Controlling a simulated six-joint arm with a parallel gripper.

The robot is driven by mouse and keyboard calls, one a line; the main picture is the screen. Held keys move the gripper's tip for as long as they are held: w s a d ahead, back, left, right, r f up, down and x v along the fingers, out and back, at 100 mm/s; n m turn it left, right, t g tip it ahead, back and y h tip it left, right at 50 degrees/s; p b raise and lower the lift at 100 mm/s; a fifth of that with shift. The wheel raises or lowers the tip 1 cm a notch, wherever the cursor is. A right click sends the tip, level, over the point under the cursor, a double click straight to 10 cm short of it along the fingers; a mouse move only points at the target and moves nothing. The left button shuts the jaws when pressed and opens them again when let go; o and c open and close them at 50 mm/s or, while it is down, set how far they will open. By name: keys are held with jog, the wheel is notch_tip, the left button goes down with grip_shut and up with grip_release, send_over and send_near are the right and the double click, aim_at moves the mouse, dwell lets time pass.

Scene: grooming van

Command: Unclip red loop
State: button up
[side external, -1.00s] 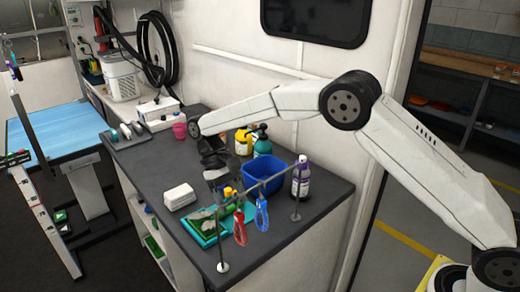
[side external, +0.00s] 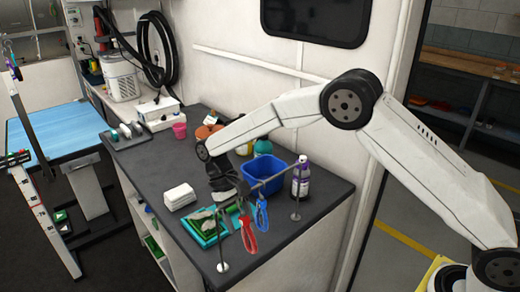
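The red loop (side external: 248,236) hangs from a thin grey rail (side external: 272,182) at the front edge of the dark counter. A blue loop (side external: 262,216) hangs beside it on the right. My dark gripper (side external: 232,207) is low over the counter, just behind and left of the red loop's upper end. Its fingertips are small and overlap the rail and the items behind it. I cannot tell whether they are open or touch the red loop's clip.
A pink cup (side external: 179,127) stands farther back.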

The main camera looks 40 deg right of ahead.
grip_shut()
jog(key=shift+r, duration=1.1)
jog(key=shift+w, duration=0.3)
jog(key=shift+w+f, duration=0.1)
jog(key=shift+w, duration=0.4)
jog(key=shift+w, duration=0.35)
jog(key=shift+w, duration=0.75)
jog(key=shift+w, duration=0.35)
